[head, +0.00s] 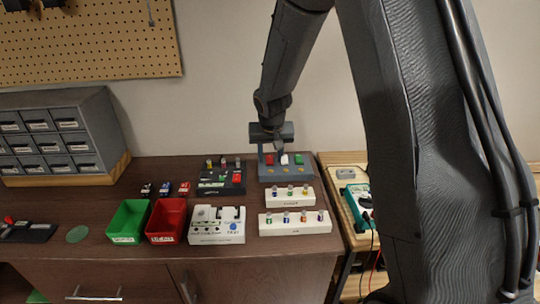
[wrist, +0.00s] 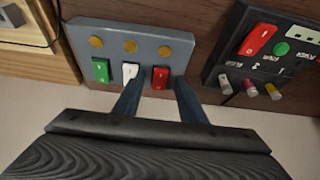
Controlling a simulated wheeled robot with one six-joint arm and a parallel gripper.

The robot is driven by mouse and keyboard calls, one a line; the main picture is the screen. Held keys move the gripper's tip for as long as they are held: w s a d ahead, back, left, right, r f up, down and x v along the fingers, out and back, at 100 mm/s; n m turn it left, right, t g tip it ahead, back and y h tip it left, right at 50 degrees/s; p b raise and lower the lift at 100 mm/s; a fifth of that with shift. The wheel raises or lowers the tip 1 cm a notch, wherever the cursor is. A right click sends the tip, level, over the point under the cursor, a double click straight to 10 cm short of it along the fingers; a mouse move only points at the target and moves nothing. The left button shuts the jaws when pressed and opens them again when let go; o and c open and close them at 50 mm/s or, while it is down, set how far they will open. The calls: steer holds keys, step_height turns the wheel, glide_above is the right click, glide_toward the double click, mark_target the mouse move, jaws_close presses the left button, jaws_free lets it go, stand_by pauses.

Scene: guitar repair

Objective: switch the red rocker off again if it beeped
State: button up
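A grey-blue switch box (head: 271,175) at the back right of the bench carries a red rocker (head: 269,159), a white rocker (head: 284,159) and a green rocker (head: 299,158). In the wrist view the box (wrist: 110,40) shows the red rocker (wrist: 160,78), white rocker (wrist: 130,74) and green rocker (wrist: 101,70) in reverse order. My gripper (wrist: 157,90) is open and empty, its two fingers on either side of the red rocker. The left finger is close to the white rocker; contact is unclear. Which way the red rocker is pressed is hard to tell.
A black panel (wrist: 285,75) with its own larger red switch (wrist: 257,40) and several knobs stands beside the box. White strips with knobs (head: 295,222) lie in front. Green (head: 128,222) and red (head: 166,221) bins stand left. A multimeter (head: 358,203) lies on the right-hand stand.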

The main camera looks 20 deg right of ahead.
steer(key=shift+f, duration=0.2)
jaws_close()
